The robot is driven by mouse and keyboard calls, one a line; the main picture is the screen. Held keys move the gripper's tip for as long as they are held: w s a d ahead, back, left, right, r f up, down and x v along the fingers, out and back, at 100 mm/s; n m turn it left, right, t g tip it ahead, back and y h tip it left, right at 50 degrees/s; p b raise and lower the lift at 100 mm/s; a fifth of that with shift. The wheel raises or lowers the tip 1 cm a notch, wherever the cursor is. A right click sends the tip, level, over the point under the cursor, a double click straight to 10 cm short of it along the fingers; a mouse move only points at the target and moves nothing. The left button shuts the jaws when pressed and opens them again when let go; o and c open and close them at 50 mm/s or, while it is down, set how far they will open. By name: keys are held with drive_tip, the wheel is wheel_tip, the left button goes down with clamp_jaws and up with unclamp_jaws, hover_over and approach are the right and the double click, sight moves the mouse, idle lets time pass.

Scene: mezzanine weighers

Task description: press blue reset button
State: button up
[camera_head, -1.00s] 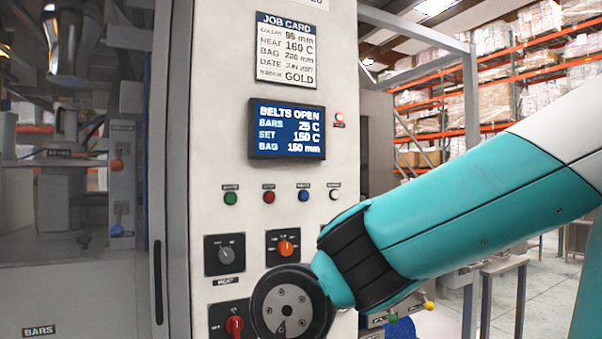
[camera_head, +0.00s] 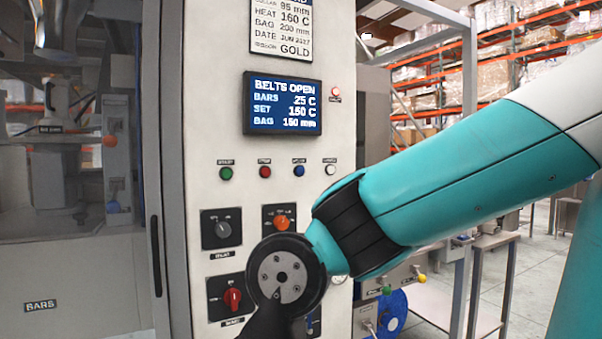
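The blue button (camera_head: 299,170) sits in a row on the pale machine panel (camera_head: 200,140), third from the left. A small label above it is too blurred to read. A green button (camera_head: 226,173) and a red button (camera_head: 265,171) are to its left, a white button (camera_head: 330,169) to its right. My teal arm reaches in from the right, and its round black wrist is below the button row, in front of the panel's lower part. A dark part points down from the wrist to the bottom edge. My gripper's fingers are not in view.
A screen (camera_head: 283,103) above the buttons reads BELTS OPEN. An orange selector (camera_head: 281,223), a black knob (camera_head: 222,229) and a red switch (camera_head: 232,300) are near my wrist. A blue reel (camera_head: 392,313) stands lower right. The space before the buttons is clear.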

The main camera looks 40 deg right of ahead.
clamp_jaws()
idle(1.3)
